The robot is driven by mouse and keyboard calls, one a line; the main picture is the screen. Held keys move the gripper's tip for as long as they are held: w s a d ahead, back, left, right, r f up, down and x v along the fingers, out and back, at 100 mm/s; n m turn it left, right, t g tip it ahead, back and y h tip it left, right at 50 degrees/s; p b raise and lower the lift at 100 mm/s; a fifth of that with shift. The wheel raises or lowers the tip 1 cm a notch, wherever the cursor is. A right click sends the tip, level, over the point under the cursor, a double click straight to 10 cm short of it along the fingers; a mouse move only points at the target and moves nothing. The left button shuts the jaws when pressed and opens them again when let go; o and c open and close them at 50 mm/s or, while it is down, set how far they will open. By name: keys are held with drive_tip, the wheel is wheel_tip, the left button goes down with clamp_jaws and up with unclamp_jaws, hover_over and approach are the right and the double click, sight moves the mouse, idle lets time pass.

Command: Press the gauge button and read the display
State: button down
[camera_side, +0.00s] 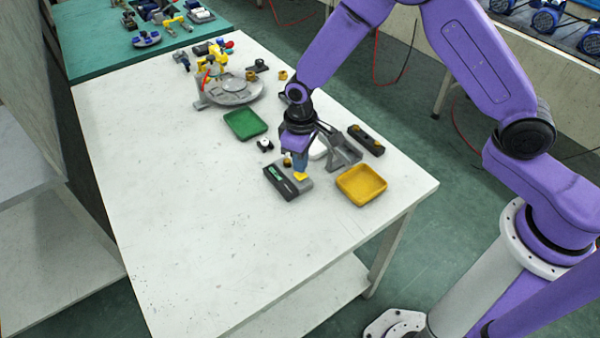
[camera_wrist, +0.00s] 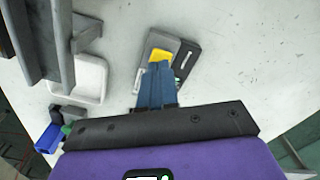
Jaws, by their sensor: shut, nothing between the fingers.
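The gauge (camera_side: 283,184) is a dark box joined to a grey block, lying on the white table; its small display (camera_side: 279,182) shows pale green marks too small to read. In the wrist view the gauge (camera_wrist: 186,52) is partly hidden behind my fingers. A yellow patch, seemingly the button (camera_wrist: 161,55), shows on the grey block just past my fingertips. My gripper (camera_side: 300,171) is shut and empty, pointing down over the grey block. Its blue fingers (camera_wrist: 158,66) overlap the yellow edge in the wrist view; I cannot tell whether they touch or press it.
A yellow tray (camera_side: 361,197) stands right of the gauge. A grey bracket (camera_side: 344,153) and a dark bar (camera_side: 366,140) lie behind it. A green tray (camera_side: 245,136) and a round grey turntable (camera_side: 234,94) are farther back. The table's front left is clear.

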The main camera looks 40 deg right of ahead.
drive_tip(key=shift+r, duration=2)
drive_tip(key=shift+s+r, duration=0.15)
drive_tip(key=s+d+r+n, duration=0.35)
drive_tip(key=s+r, duration=0.65)
drive_tip(key=s, duration=0.4)
drive_tip(key=s+d+r+n, duration=0.3)
drive_tip(key=s+d, duration=0.8)
drive_tip(key=s, duration=0.4)
drive_tip(key=shift+r, duration=0.45)
